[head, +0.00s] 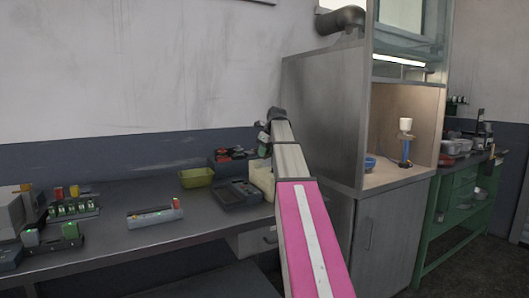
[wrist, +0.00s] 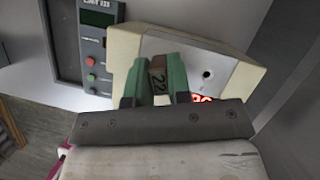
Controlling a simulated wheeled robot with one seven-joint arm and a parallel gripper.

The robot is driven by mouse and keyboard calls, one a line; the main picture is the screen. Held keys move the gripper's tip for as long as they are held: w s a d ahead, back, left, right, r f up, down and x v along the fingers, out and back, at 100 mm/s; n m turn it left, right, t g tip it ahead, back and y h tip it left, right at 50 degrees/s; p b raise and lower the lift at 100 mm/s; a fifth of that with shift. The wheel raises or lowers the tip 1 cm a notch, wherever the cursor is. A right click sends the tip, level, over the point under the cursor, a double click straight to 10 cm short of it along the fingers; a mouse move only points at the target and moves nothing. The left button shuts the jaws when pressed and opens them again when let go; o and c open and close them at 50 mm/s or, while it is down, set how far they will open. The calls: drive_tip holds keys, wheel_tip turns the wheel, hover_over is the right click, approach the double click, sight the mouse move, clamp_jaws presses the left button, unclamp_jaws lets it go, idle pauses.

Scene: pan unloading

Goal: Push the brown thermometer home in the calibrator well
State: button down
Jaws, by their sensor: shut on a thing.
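The brown thermometer (wrist: 158,79), marked 22, is between the green fingers of my gripper (wrist: 157,66) in the wrist view. The gripper is shut on it. The calibrator (wrist: 240,82) is a cream box with a pale top plate and lit red digits, partly behind my gripper. A dark round hole (wrist: 208,75) shows in the plate, to the right of the fingers, with nothing in it. The thermometer's lower end is hidden, so I cannot tell whether it is in a well. In the head view my gripper (head: 264,143) is above the cream calibrator (head: 262,178), partly hidden by my arm.
A grey device with a keypad (head: 238,193) stands left of the calibrator. A yellow-green bin (head: 197,178) and a grey rack (head: 153,216) are farther left. A tall grey cabinet (head: 325,120) rises close on the right. The bench front between is clear.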

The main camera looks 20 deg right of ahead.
drive_tip(key=shift+f, duration=0.2)
drive_tip(key=c, duration=1)
unclamp_jaws()
drive_tip(key=shift+r, duration=0.15)
drive_tip(key=v, duration=1)
drive_tip(key=shift+s+d+r, duration=0.1)
drive_tip(key=shift+r, duration=0.15)
